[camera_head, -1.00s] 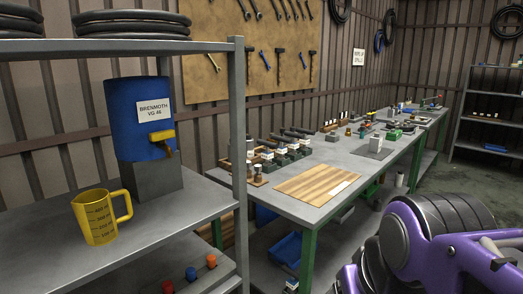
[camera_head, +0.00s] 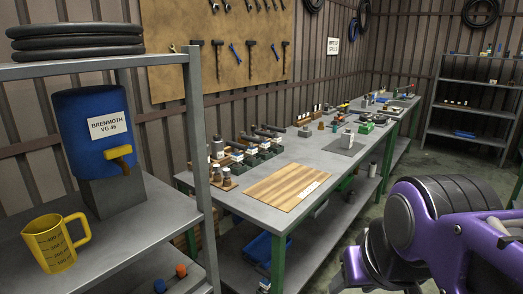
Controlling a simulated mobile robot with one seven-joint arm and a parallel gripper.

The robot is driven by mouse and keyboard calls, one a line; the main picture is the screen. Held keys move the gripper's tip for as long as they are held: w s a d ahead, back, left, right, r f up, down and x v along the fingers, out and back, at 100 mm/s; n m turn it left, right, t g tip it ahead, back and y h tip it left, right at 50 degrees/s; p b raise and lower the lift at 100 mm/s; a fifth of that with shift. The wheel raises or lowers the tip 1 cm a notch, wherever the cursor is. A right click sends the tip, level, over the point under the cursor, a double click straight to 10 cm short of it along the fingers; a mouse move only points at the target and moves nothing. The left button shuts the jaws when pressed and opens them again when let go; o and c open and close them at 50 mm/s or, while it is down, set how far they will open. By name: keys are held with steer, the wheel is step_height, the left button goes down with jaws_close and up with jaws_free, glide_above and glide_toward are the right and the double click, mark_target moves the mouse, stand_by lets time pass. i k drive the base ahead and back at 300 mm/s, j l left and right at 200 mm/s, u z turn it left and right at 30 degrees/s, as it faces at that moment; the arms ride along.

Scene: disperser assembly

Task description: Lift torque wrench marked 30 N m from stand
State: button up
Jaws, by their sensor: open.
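Several dark-handled tools (camera_head: 266,134) that look like torque wrenches lie side by side on a low stand (camera_head: 262,153) at the left back of the grey workbench (camera_head: 225,194). Small white labels show near them, but the markings are too small to read, so I cannot tell which one is 30 N m. My purple and black arm (camera_head: 430,225) fills the lower right, well in front of the bench and apart from the tools. My gripper is not in the picture.
A wooden board (camera_head: 284,186) lies on the bench's near part. A grey shelf at left holds a blue drum (camera_head: 84,150) and a yellow jug (camera_head: 49,246). Bottles (camera_head: 217,149) stand left of the tools. Another shelf unit (camera_head: 470,107) stands at the back right, with open floor before it.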

mark_target(252, 149)
steer(key=i+l+z, duration=0.5)
steer(key=l+z, duration=0.15)
steer(key=i+l+z, duration=0.3)
steer(key=i, duration=0.2)
steer(key=i+z, duration=0.3)
steer(key=i, duration=0.2)
steer(key=i+u, duration=0.45)
steer(key=i+l+u, duration=0.2)
steer(key=i+u, duration=0.3)
steer(key=u, duration=0.35)
steer(key=i+u, duration=0.1)
steer(key=u, duration=0.35)
steer(key=i+u, duration=0.1)
steer(key=u, duration=0.35)
